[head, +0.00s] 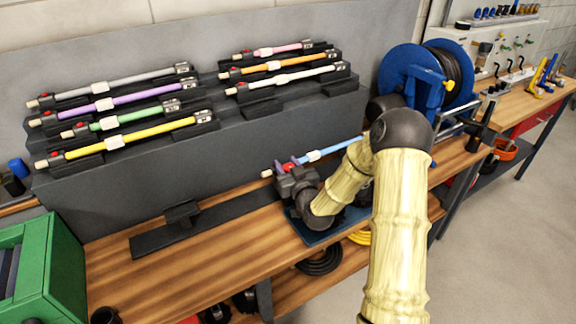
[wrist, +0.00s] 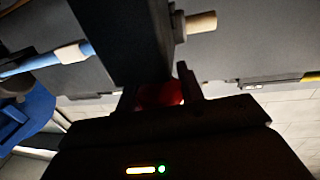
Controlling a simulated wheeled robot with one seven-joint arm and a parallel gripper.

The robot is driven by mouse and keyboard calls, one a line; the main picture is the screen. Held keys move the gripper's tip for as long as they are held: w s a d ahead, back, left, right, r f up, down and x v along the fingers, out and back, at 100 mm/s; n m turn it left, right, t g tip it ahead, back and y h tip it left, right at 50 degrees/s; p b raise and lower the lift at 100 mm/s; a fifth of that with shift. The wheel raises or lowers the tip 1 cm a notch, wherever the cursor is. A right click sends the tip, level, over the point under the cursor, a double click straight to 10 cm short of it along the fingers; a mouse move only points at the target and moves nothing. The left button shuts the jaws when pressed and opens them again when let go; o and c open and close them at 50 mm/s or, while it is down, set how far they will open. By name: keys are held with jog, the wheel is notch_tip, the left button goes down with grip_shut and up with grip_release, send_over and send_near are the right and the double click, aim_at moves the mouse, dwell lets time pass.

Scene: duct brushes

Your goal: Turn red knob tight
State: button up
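The red knob shows dimly in the wrist view (wrist: 160,95), low between dark parts at the mouth of my gripper (wrist: 158,88). It belongs to the rod with a light blue shaft (head: 335,149), which lies low in front of the dark rack. The rod's tan tip (wrist: 202,21) and pale blue shaft with a white sleeve (wrist: 68,54) also show in the wrist view. In the head view my gripper (head: 287,172) is at the rod's left end, and my wrist hides much of the knob. The knob sits between the fingers, but whether they press on it is too dark to tell.
The dark rack (head: 240,140) holds several coloured rods behind my arm. A blue hose reel (head: 404,72) stands to the right and a green case (head: 75,270) at the left front.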

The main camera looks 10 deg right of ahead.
jog(key=shift+a+f+m+h+b, duration=0.1)
jog(key=shift+m+h+b, duration=0.2)
jog(key=shift+h+b, duration=0.2)
jog(key=shift+h, duration=0.3)
jog(key=shift+m+h+b, duration=0.75)
jog(key=shift+m+h, duration=0.15)
jog(key=shift+h, duration=0.2)
jog(key=shift+d+m+h, duration=0.3)
jog(key=shift+h, duration=0.2)
jog(key=o, duration=1)
